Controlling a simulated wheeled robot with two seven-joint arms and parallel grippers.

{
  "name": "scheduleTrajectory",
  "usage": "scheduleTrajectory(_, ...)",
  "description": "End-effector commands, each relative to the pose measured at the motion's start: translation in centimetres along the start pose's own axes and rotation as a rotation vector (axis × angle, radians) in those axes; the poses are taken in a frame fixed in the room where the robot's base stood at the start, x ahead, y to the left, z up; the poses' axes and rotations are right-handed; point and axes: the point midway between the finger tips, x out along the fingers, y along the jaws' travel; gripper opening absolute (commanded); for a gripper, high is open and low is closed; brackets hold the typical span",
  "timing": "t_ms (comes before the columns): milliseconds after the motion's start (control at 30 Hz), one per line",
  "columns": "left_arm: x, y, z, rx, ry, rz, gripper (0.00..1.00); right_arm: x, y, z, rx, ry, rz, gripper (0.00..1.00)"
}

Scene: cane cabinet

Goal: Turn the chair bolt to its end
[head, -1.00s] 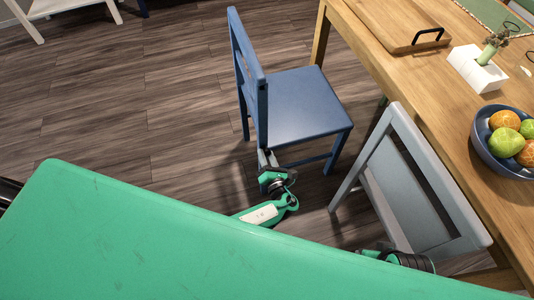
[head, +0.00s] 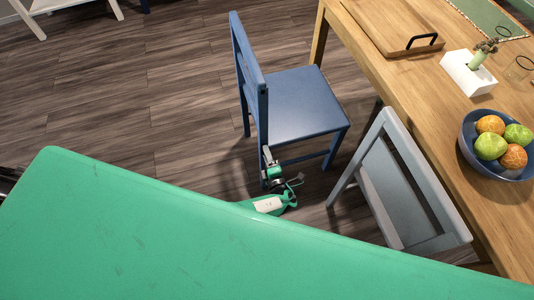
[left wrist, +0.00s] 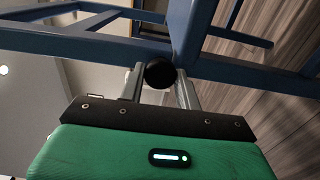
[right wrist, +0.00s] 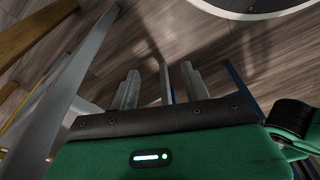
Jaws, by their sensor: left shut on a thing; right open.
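The blue chair (head: 298,105) stands on the floor at the middle of the head view. In the left wrist view, the round black bolt (left wrist: 160,74) sits at a joint of the blue chair frame (left wrist: 105,44). My left gripper (head: 267,155) is low beside the chair's near side, and its fingers are shut on the bolt from both sides. The bolt is hidden in the head view, and its turning angle cannot be told. My right gripper (right wrist: 158,88) is open and empty in the right wrist view. It is not seen in the head view.
A grey chair (head: 400,190) stands to the right, close to the wooden table (head: 400,75). The table holds a fruit bowl (head: 497,168), a white planter (head: 471,73) and a wooden tray (head: 385,25). My green body covers the lower foreground. Wooden floor lies clear at left.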

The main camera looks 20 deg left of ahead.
Motion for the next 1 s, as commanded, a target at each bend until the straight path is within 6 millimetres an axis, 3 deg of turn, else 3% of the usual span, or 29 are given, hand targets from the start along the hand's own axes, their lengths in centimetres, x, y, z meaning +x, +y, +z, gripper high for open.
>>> scheduleTrajectory(300,0.0,0.1,0.1,0.108,-0.001,-0.001,0.11,1.3,0.1,0.6,-0.002,-0.003,0.002,0.47)
scheduleTrajectory(800,0.0,0.0,0.1,0.127,-0.002,-0.001,0.11,1.7,0.2,0.8,-0.002,-0.004,0.003,0.47)
scheduleTrajectory(833,0.0,0.0,0.1,0.126,-0.002,-0.001,0.35,1.7,0.2,0.8,-0.002,-0.004,0.003,0.47)
scheduleTrajectory(933,0.0,0.0,0.1,0.126,-0.002,-0.001,0.55,1.7,0.2,0.8,-0.002,-0.004,0.003,0.47)
scheduleTrajectory(1000,0.0,0.0,0.1,0.127,-0.001,-0.001,0.55,1.7,0.2,0.8,-0.003,-0.004,0.003,0.47)
